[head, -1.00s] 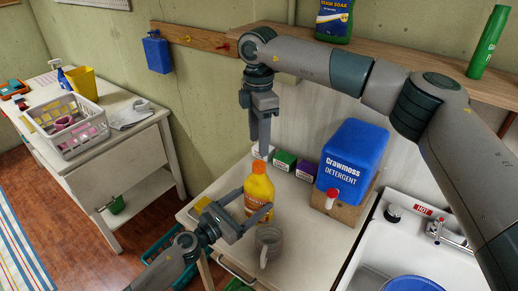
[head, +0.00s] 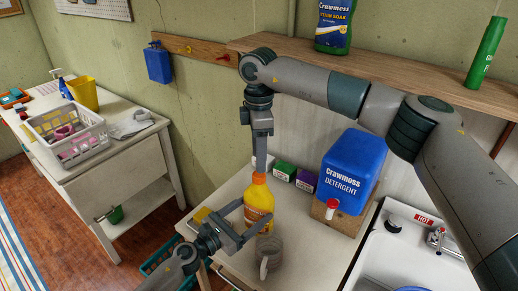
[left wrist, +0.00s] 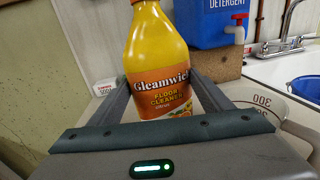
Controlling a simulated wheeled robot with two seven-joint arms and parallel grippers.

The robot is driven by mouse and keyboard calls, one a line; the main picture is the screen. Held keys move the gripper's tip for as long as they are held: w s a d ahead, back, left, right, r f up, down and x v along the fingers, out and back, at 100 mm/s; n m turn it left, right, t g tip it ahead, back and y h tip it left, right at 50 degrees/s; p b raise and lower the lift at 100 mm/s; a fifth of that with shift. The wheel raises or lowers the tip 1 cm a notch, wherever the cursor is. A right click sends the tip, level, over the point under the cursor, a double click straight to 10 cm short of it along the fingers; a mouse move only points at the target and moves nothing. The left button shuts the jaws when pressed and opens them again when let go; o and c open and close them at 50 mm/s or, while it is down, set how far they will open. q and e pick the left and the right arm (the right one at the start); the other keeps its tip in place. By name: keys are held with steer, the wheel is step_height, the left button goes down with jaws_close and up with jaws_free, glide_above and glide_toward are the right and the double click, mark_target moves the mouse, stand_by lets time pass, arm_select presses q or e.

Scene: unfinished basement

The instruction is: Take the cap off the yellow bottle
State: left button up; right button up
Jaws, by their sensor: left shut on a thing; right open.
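The yellow bottle (head: 258,207) with an orange cap (head: 259,178) stands upright on the white counter. In the left wrist view the bottle (left wrist: 155,45) shows a "Gleamwich Floor Cleaner" label, and its cap is out of frame. My left gripper (head: 246,217) is shut around the bottle's body, one finger on each side. My right gripper (head: 261,168) points straight down over the bottle, its fingertips at or just above the cap. It is open; its fingers overlap in this view, and I cannot tell whether they touch the cap.
A shelf (head: 390,68) runs above.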

steer(key=shift+f, duration=3.05)
steer(key=c, duration=1.1)
